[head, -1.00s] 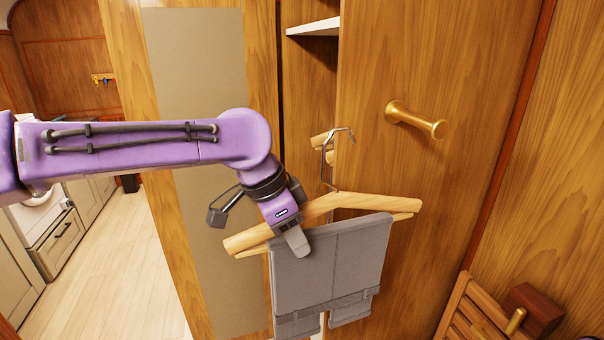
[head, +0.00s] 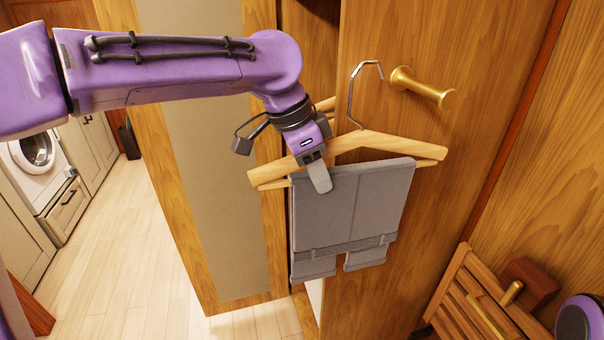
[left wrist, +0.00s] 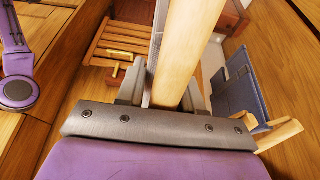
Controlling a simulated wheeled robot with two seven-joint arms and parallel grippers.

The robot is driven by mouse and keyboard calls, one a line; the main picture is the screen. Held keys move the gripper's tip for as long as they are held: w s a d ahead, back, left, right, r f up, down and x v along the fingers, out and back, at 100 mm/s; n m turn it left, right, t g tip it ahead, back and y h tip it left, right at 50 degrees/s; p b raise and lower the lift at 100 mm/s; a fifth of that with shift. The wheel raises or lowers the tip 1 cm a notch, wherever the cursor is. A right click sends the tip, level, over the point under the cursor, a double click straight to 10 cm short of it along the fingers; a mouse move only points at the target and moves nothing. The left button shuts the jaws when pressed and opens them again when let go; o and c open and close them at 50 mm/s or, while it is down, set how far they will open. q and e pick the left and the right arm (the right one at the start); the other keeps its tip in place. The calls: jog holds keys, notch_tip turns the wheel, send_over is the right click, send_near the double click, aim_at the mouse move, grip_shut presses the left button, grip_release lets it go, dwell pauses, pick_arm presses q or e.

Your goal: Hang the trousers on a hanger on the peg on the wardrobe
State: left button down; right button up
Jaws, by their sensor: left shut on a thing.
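The grey trousers (head: 352,210) hang folded over a wooden hanger (head: 395,143) with a metal hook. My left gripper (head: 318,172) is shut on the left arm of the hanger and holds it up in front of the wardrobe door (head: 385,285). The hanger's wood (left wrist: 185,50) runs up between the fingers in the left wrist view. The hook (head: 362,85) stands upright, its tip just left of the brass peg (head: 422,88) on the door. Hook and peg look apart. My right gripper is not in view; a purple part of my own shows at the lower right.
The wardrobe stands open left of the door, with another wooden hanger end (head: 323,104) partly hidden behind my gripper. A slatted wooden chair (head: 480,300) stands at lower right. A washing machine (head: 38,155) and cabinets are at far left. The floor between is clear.

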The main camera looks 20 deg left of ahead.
aim_at(372, 165)
pick_arm(q)
jog(key=shift+w+d+r, duration=0.1)
jog(key=shift+w+d, duration=0.55)
jog(key=shift+d, duration=0.3)
jog(key=shift+w+d, duration=0.8)
jog(key=shift+d, duration=0.3)
jog(key=shift+w+d, duration=0.75)
jog(key=shift+d, duration=0.3)
jog(key=shift+w+d, duration=0.8)
jog(key=shift+d, duration=0.3)
jog(key=shift+w+d+f, duration=0.1)
jog(key=shift+d+f, duration=0.05)
jog(key=shift+f, duration=0.1)
jog(key=shift+f+b, duration=0.35)
jog(key=shift+f, duration=0.75)
jog(key=c, duration=0.6)
grip_release()
jog(key=shift+c, duration=0.2)
